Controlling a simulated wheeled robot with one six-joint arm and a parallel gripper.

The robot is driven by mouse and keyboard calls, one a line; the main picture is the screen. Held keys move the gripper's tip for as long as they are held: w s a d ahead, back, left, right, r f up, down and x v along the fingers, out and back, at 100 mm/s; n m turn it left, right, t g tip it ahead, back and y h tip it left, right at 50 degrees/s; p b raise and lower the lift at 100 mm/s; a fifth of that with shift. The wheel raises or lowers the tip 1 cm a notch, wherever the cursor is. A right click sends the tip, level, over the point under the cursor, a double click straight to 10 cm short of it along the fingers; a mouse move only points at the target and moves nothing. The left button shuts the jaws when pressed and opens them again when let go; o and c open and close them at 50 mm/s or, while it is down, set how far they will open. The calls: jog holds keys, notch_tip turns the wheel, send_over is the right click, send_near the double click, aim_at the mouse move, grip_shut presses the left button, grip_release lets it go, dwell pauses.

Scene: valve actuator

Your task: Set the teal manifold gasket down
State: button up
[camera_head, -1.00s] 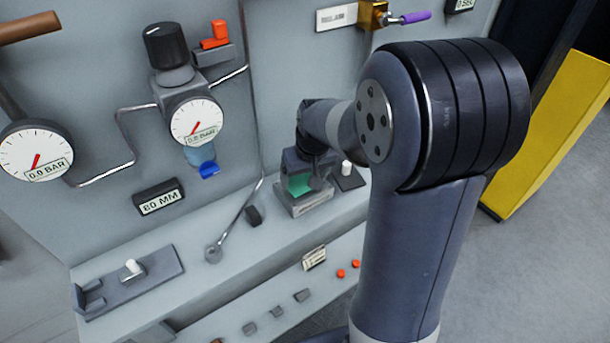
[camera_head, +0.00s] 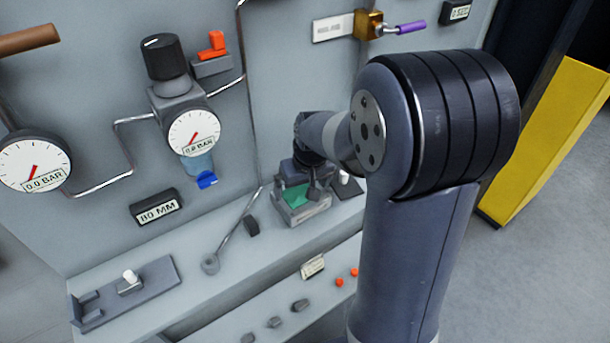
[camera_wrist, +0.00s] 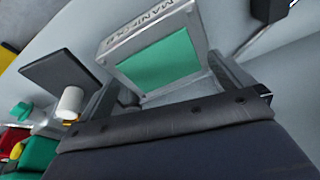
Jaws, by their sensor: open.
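The teal manifold gasket (camera_wrist: 158,61) is a flat teal sheet lying within the raised grey frame of the manifold block (camera_wrist: 118,38) in the wrist view. In the head view the gasket (camera_head: 297,194) shows as a teal patch on the block (camera_head: 303,214), partly hidden by my gripper. My gripper (camera_wrist: 172,92) is open, its two fingers apart at the near side of the gasket. No finger clearly touches the gasket, though the exact gap cannot be told.
A dark plate with a white peg (camera_wrist: 70,100) lies beside the block. A hose-like rod (camera_head: 238,225) and a grey fixture (camera_head: 130,290) stand to the left on the ledge. Gauges (camera_head: 194,133) and pipes line the panel behind. Several small parts lie on the lower shelf.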

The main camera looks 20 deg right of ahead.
aim_at(309, 205)
jog(key=v, duration=1.2)
jog(key=shift+c, duration=0.2)
dwell(0.6)
